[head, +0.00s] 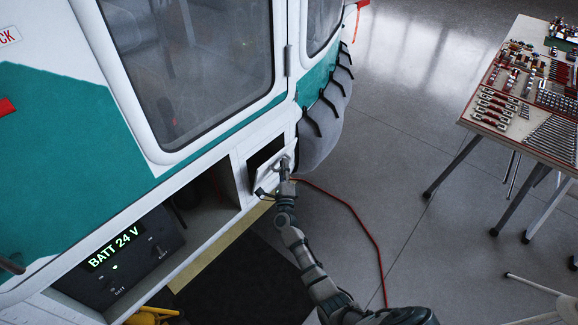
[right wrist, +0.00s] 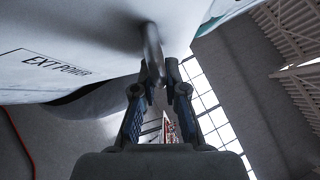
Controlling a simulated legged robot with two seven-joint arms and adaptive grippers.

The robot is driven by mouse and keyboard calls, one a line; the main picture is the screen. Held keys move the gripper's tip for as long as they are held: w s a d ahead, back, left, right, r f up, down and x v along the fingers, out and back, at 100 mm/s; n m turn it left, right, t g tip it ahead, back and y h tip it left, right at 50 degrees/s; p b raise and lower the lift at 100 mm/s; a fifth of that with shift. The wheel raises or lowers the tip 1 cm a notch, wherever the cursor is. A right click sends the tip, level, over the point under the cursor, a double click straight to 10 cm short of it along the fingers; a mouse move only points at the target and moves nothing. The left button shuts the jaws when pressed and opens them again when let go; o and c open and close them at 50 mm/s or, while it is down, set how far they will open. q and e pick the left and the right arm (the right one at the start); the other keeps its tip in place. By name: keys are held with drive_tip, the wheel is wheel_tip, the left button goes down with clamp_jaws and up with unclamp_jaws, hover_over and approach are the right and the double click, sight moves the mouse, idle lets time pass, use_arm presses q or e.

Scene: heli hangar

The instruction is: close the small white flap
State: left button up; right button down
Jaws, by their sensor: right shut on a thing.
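The small white flap (head: 268,179) is on the lower side of the helicopter, at the edge of a dark square opening (head: 264,153). It stands open, tilted outward, and the opening shows above it. My right gripper (head: 285,165) is at the flap's right part. In the right wrist view the fingers (right wrist: 160,82) are shut on a grey handle (right wrist: 152,45) that sticks out from a white panel (right wrist: 60,65) marked EXT POWER. The exact contact is partly hidden by the fingers. My left gripper is not in view.
Left of the flap is a larger open bay (head: 205,195) with a BATT 24 V panel (head: 115,260). A red cable (head: 352,212) runs across the floor from near the flap. A tool table (head: 530,90) stands at the right; the floor between is mostly clear.

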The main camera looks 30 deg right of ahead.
sight(277, 160)
drive_tip(key=w+p, duration=0.1)
drive_tip(key=p, duration=0.1)
drive_tip(key=w+a+r+n+g+y+p, duration=0.1)
drive_tip(key=w+n+p, duration=0.1)
drive_tip(key=p, duration=0.1)
drive_tip(key=shift+a+r+p, duration=0.2)
drive_tip(key=shift+a+p, duration=0.1)
drive_tip(key=shift+p, duration=0.05)
drive_tip(key=shift+w+a+n+g+y+p, duration=0.2)
drive_tip(key=shift+w+n+g+y+p, duration=0.1)
drive_tip(key=shift+w+n+g+p, duration=0.25)
drive_tip(key=shift+s, duration=0.1)
drive_tip(key=c, duration=1.2)
unclamp_jaws()
drive_tip(key=shift+f, duration=0.1)
drive_tip(key=shift+w, duration=0.25)
drive_tip(key=shift+s, duration=0.15)
